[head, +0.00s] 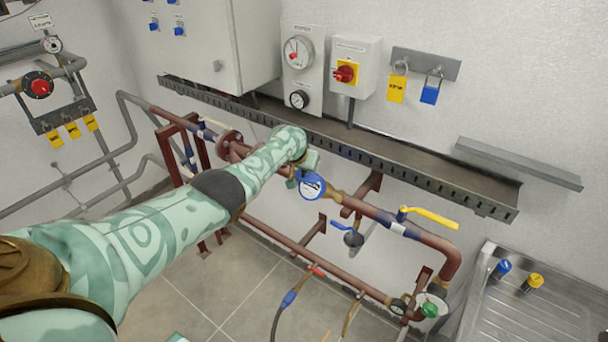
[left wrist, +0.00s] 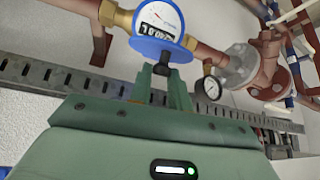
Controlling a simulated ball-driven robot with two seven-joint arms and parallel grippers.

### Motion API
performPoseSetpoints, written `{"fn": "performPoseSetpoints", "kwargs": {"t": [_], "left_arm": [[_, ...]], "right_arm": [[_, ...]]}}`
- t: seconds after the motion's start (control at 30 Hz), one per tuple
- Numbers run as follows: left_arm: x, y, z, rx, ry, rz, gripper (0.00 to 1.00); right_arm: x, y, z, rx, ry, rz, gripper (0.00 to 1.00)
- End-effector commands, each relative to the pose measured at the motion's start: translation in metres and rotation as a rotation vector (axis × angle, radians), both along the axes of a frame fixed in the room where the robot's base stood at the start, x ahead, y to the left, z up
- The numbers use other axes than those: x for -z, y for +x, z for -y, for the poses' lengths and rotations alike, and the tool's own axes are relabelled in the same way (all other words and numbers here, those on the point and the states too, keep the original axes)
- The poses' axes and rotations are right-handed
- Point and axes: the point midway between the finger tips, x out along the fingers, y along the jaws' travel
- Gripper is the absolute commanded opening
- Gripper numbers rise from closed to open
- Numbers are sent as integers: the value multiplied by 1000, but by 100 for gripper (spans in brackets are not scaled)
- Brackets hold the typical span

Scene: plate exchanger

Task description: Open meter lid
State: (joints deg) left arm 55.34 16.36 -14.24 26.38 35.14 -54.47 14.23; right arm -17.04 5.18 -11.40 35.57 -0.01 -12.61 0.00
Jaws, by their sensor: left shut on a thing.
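The meter (head: 312,186) sits on the red-brown pipe run in the head view, with a blue rim and a white face. In the left wrist view the meter (left wrist: 160,25) shows its dial and number counter between brass fittings. My left gripper (left wrist: 162,76) is shut at the meter's lower edge, on a small dark tab (left wrist: 163,70) below the blue rim that seems to belong to the meter lid. In the head view my left arm hides most of the gripper. My right gripper is not in view.
A cable tray (head: 350,146) runs along the wall above the pipe. A yellow-handled valve (head: 430,216) is to the right of the meter. A small pressure gauge (left wrist: 211,87) is close to the gripper. A steel sink (head: 540,310) stands at the lower right.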

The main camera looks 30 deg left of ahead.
Motion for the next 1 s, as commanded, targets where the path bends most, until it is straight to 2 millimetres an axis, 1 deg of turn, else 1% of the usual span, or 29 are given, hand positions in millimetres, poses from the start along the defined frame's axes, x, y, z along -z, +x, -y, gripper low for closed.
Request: {"fn": "performPoseSetpoints", "kwargs": {"t": [0.03,0.2,0.27,0.43,1.0], "left_arm": [[-9,8,2,0,-5,23,0],[-16,14,3,-1,-6,27,0],[-17,15,3,-1,-6,27,0],[-20,18,4,-1,-5,27,0],[-20,20,5,1,-6,24,0]], "right_arm": [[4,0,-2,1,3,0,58],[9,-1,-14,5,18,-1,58],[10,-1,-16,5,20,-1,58],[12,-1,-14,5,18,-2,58],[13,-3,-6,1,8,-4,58]]}}
